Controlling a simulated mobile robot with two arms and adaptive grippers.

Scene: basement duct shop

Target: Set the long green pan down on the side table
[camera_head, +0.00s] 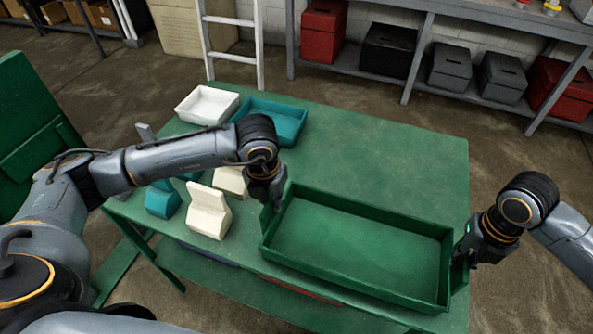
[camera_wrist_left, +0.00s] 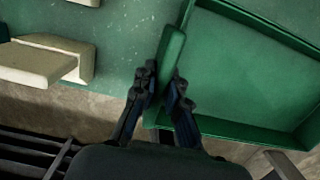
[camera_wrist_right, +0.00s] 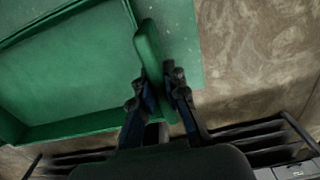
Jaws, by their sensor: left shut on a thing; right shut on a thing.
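The long green pan (camera_head: 355,248) is over the front right part of the green side table (camera_head: 385,150). I cannot tell whether its base touches the tabletop. It looks about level and empty inside. My left gripper (camera_head: 270,200) is shut on the pan's left end, and the left wrist view shows the fingers (camera_wrist_left: 163,95) on both sides of a green handle. My right gripper (camera_head: 468,255) is shut on the pan's right end, with its fingers (camera_wrist_right: 160,88) around the other handle in the right wrist view.
A white tray (camera_head: 207,105) and a teal tray (camera_head: 285,122) sit at the table's back left. Cream blocks (camera_head: 208,212) and teal blocks (camera_head: 162,201) stand left of the pan. The tabletop behind the pan is clear. A white ladder (camera_head: 232,50) and a shelf with boxes (camera_head: 390,50) stand beyond.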

